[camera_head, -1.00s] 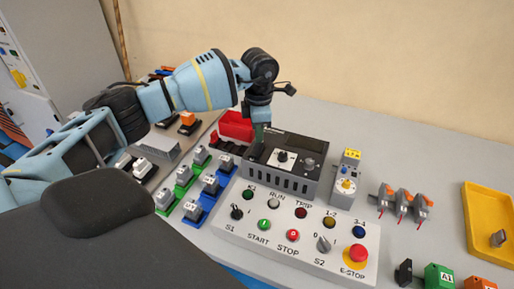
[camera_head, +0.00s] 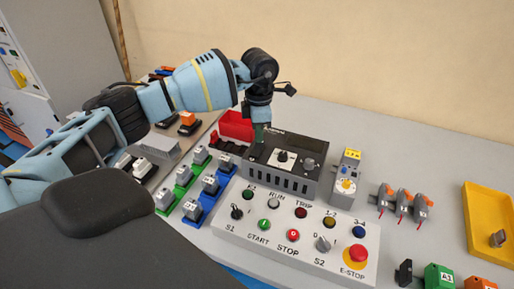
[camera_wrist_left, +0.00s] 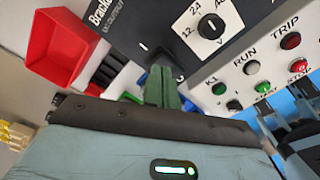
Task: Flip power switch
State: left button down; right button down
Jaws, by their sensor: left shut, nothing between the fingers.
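The black power supply box (camera_head: 286,163) stands on the table behind the white control panel. It carries a white dial plate with a black knob (camera_head: 283,157) and a second knob on its right. In the left wrist view the box (camera_wrist_left: 150,22) shows a small white mark near my fingertips, and its dial (camera_wrist_left: 210,27) is to the right. The power switch itself is hard to make out, as my fingers cover that part. My left gripper (camera_head: 257,146) points down at the left part of the box. Its green fingers (camera_wrist_left: 162,85) are shut and empty.
The white control panel (camera_head: 262,213) with buttons, lamps and a red E-stop (camera_head: 355,254) stands in front. A red bin (camera_head: 236,126) is close behind my gripper. Relays on green and blue rails (camera_head: 205,205) stand left. A yellow tray (camera_head: 480,215) lies far right.

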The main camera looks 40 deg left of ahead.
aim_at(259, 145)
pick_arm(q)
jog(key=shift+f, duration=0.3)
pick_arm(e)
jog(key=shift+s+f, duration=0.1)
jog(key=shift+s, duration=0.1)
pick_arm(q)
jog(key=shift+f, duration=0.35)
pick_arm(e)
jog(key=shift+w, duration=0.35)
